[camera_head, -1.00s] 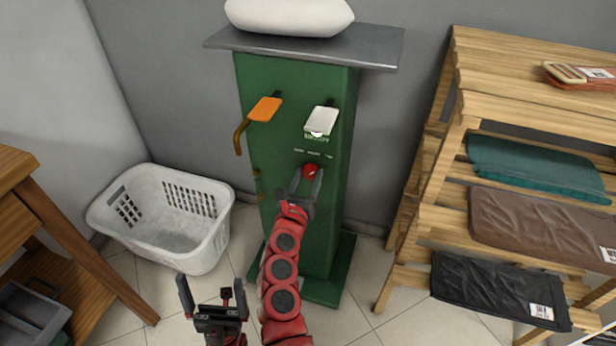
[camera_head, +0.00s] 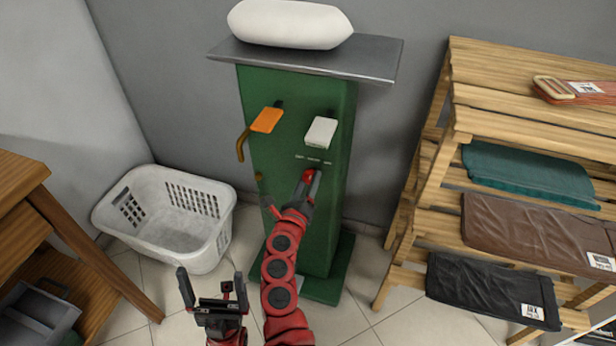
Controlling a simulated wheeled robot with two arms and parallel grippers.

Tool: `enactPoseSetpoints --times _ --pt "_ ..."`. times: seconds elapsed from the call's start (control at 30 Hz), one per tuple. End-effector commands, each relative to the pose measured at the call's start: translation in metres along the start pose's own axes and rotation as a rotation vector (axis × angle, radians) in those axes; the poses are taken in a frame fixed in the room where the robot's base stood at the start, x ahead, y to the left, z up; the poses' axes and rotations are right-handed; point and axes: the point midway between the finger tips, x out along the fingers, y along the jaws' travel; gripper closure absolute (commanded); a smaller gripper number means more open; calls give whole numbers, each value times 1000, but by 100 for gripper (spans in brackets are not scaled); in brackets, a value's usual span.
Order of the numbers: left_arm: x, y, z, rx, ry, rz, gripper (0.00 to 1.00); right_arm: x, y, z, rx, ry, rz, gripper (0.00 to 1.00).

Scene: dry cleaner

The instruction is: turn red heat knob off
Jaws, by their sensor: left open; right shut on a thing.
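The red heat knob (camera_head: 308,176) is on the front of the green machine (camera_head: 290,225), below a row of small light marks. My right gripper (camera_head: 308,184) is shut on the knob, and its fingers hide much of it. Its red arm reaches up from the bottom of the picture. My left gripper (camera_head: 213,288) is open and empty in front of the machine, low in the picture and well away from the knob. The knob's pointer mark cannot be made out.
An orange lever (camera_head: 267,120) and a white box-shaped part (camera_head: 321,132) stick out above the knob. A white basket (camera_head: 165,228) stands on the floor at the left. A wooden rack (camera_head: 470,115) with folded clothes stands close at the right.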

Motion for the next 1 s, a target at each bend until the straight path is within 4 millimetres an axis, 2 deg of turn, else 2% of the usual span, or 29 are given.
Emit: enactPoseSetpoints --times 0.03,0.6,1.0 --pt "9 0 -2 0 0 0 0 0 -3 3 -45 4 1 100" --pt "60 -3 -10 0 0 0 0 0 -1 5 -586 27 8 100" --pt "87 -4 -15 0 0 0 0 0 1 3 -896 44 10 100"
